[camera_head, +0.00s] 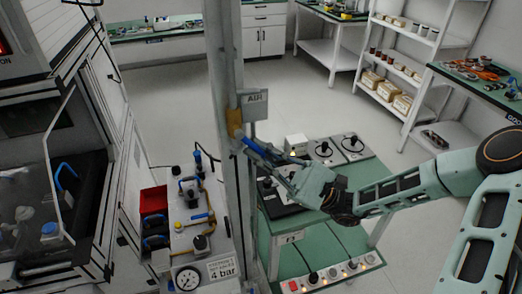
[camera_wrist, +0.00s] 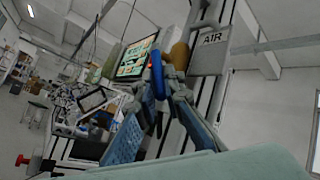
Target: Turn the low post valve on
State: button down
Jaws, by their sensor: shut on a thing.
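My gripper (camera_head: 266,156) reaches in from the right at the post. In the wrist view my gripper (camera_wrist: 165,90) is shut on the blue lever, its fingertips on either side of it. The fingers hide part of the lever.
A green bench (camera_head: 370,172) with black and grey devices stands under my arm. Left of the post are a pressure gauge (camera_head: 187,279) and a 4 bar sign (camera_head: 222,269). A glass-fronted cabinet (camera_head: 75,170) stands at the left.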

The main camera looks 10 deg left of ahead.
dwell(0.3)
jog(key=c, duration=2)
grip_release()
jog(key=v, duration=1.2)
